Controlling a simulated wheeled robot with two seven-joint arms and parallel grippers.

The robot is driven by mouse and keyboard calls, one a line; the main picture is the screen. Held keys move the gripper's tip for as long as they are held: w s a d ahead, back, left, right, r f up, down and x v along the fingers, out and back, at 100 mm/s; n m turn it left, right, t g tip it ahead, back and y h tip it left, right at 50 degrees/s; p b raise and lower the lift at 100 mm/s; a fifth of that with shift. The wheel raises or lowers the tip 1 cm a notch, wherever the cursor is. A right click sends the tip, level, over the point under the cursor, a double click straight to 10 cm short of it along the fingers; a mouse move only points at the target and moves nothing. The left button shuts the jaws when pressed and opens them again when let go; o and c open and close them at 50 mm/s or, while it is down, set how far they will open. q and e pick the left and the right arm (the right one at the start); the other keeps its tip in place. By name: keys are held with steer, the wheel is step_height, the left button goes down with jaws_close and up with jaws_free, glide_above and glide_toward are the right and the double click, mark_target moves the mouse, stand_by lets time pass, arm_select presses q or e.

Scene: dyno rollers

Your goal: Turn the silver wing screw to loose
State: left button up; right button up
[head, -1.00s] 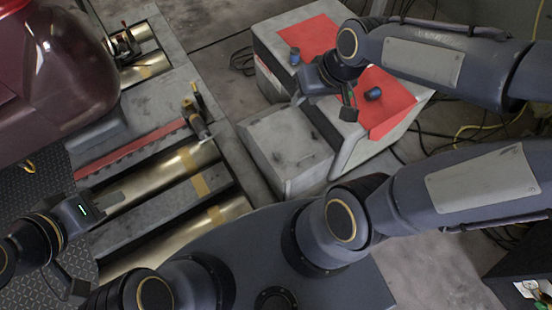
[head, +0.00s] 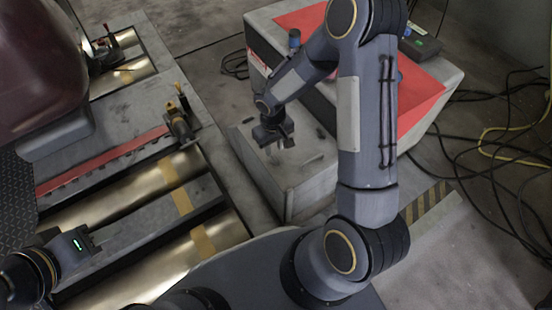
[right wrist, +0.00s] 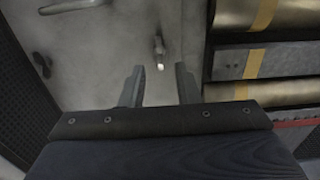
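My right gripper (head: 279,140) hangs over the low grey box (head: 300,190) in the head view. In the right wrist view its two fingers stand apart with nothing between them, so the gripper (right wrist: 160,84) is open. Just beyond the fingertips, a small metal screw-like piece (right wrist: 158,47) with a bright end stands on a grey surface; it may be the silver wing screw, but its wings are not clear. The gripper appears apart from it. My left gripper (head: 92,240) is near the gold rollers at lower left; its finger opening is unclear.
Gold rollers (head: 150,195) with yellow tape lie left of the box. A clamp-like device (head: 180,122) stands at their end. A red-topped cabinet (head: 420,95) with a blue knob (head: 294,38) is behind the box. Cables lie on the right floor.

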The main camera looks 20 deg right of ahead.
mark_target(274, 159)
step_height(274, 159, down, 6)
steer(key=shift+r+b, duration=0.2)
steer(key=shift+b, duration=0.8)
jaws_close()
